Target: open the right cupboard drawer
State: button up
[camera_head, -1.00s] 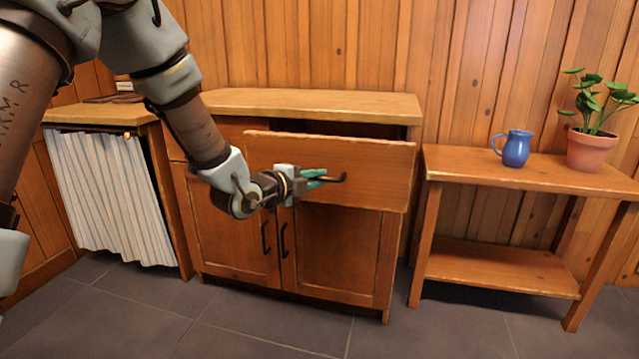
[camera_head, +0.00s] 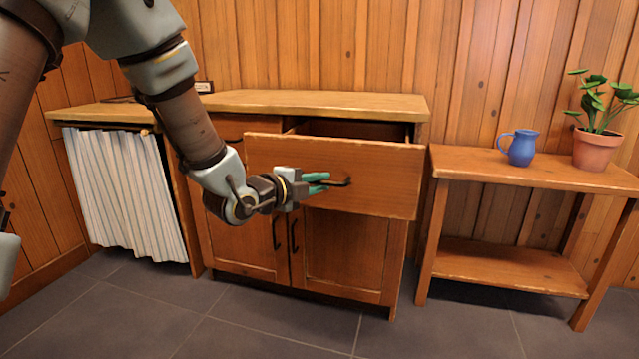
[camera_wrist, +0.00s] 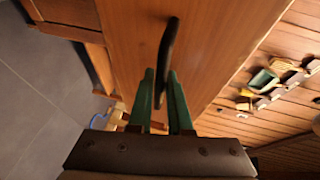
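The right cupboard drawer (camera_head: 385,178) stands partly pulled out of the wooden cupboard (camera_head: 330,101), with a dark gap showing behind its front. Its dark bar handle (camera_wrist: 166,45) runs between the green fingers of my gripper (camera_wrist: 160,75) in the wrist view. The fingers lie close on both sides of the handle, shut on it. In the head view my gripper (camera_head: 327,182) reaches the drawer front from the left, and the handle (camera_head: 344,182) sticks out past the fingertips. The left drawer is mostly hidden behind my arm.
Two cupboard doors with dark handles (camera_head: 294,235) are closed below. A low side table (camera_head: 460,162) stands right, with a blue jug (camera_head: 520,148) and a potted plant (camera_head: 594,150). A striped curtain (camera_head: 125,195) hangs at left. The tiled floor in front is clear.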

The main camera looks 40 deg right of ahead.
jog(key=o, duration=0.4)
jog(key=v, duration=1)
jog(key=shift+a+p, duration=0.35)
jog(key=shift+p, duration=0.05)
jog(key=shift+r, duration=0.1)
